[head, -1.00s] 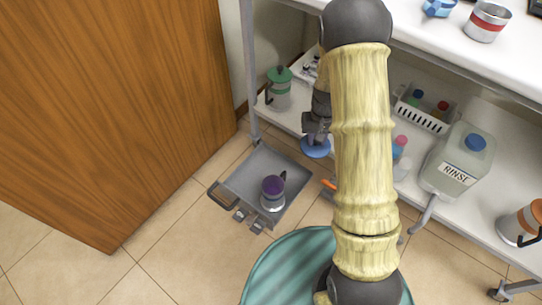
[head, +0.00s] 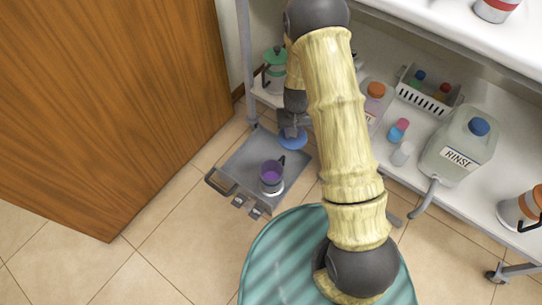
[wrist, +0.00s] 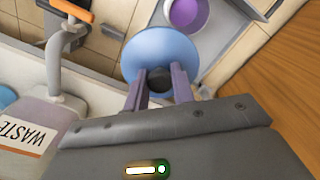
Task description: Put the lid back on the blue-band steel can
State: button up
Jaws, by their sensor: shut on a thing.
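My gripper (head: 292,126) is shut on the dark knob of a round blue lid (head: 292,141). In the wrist view, the fingers (wrist: 160,86) pinch the knob, with the blue lid (wrist: 160,48) spread beyond them. A steel can (head: 271,185) with a dark handle stands upright and open on the grey tray (head: 237,166); its top shows purple. I cannot make out its band colour. The lid is over the tray's far right part, apart from the can. The wrist view shows the can's purple opening (wrist: 185,12) just beyond the lid.
A white shelf cart holds a green-lidded can (head: 275,72), a white basket (head: 428,92), a RINSE jug (head: 458,150) and an orange-topped can (head: 522,208). A WASTE container (wrist: 30,130) shows in the wrist view. A wooden door (head: 110,110) stands at left.

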jog(key=s+a+f, duration=0.3)
jog(key=a+f, duration=0.4)
jog(key=f, duration=0.3)
jog(key=shift+s+a+n+b, duration=0.2)
jog(key=shift+n+b, duration=0.1)
jog(key=shift+n, duration=0.1)
notch_tip(320, 180, down, 6)
jog(key=b, duration=0.5)
jog(key=shift+f, duration=0.15)
jog(key=shift+p, duration=0.45)
dwell(0.7)
jog(key=shift+f+p, duration=0.1)
jog(key=shift+p, duration=0.2)
dwell(1.5)
